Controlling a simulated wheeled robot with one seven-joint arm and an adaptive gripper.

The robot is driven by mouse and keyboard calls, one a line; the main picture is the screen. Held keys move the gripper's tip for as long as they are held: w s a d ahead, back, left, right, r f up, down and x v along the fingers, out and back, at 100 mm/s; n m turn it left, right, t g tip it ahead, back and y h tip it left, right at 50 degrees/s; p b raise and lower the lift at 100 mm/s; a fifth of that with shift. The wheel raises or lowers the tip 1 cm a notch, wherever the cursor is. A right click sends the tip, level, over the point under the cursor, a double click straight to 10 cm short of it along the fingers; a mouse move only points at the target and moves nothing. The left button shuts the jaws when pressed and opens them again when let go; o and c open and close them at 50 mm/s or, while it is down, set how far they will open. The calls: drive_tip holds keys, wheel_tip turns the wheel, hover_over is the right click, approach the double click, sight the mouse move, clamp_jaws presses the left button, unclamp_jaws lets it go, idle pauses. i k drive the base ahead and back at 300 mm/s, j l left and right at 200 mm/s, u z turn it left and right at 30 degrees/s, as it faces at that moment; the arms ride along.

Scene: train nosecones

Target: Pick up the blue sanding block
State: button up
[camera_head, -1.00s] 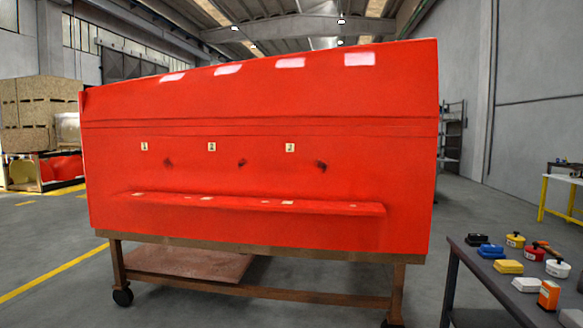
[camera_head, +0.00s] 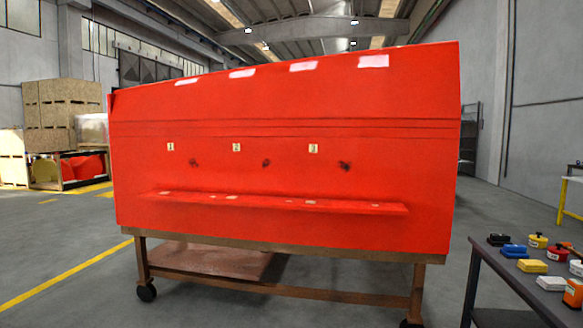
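The blue sanding block (camera_head: 514,250) lies on the dark table (camera_head: 492,278) at the lower right. A black block (camera_head: 498,239) is just behind it and a yellow block (camera_head: 532,266) is just in front of it. My gripper is not in view.
A large red nosecone (camera_head: 285,150) on a wheeled brown frame (camera_head: 280,290) fills the middle. Also on the table are a white block (camera_head: 551,283), an orange box (camera_head: 573,292) and several round tins (camera_head: 538,241). Open grey floor (camera_head: 60,225) lies to the left.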

sight(516, 251)
drive_tip(key=i+l+z, duration=0.25)
drive_tip(key=i, duration=0.6)
drive_tip(key=i+l+z, duration=0.2)
drive_tip(key=i, duration=0.6)
drive_tip(key=i+j+z, duration=0.25)
drive_tip(key=i, duration=0.6)
drive_tip(key=i+j+z, duration=0.2)
drive_tip(key=i, duration=0.65)
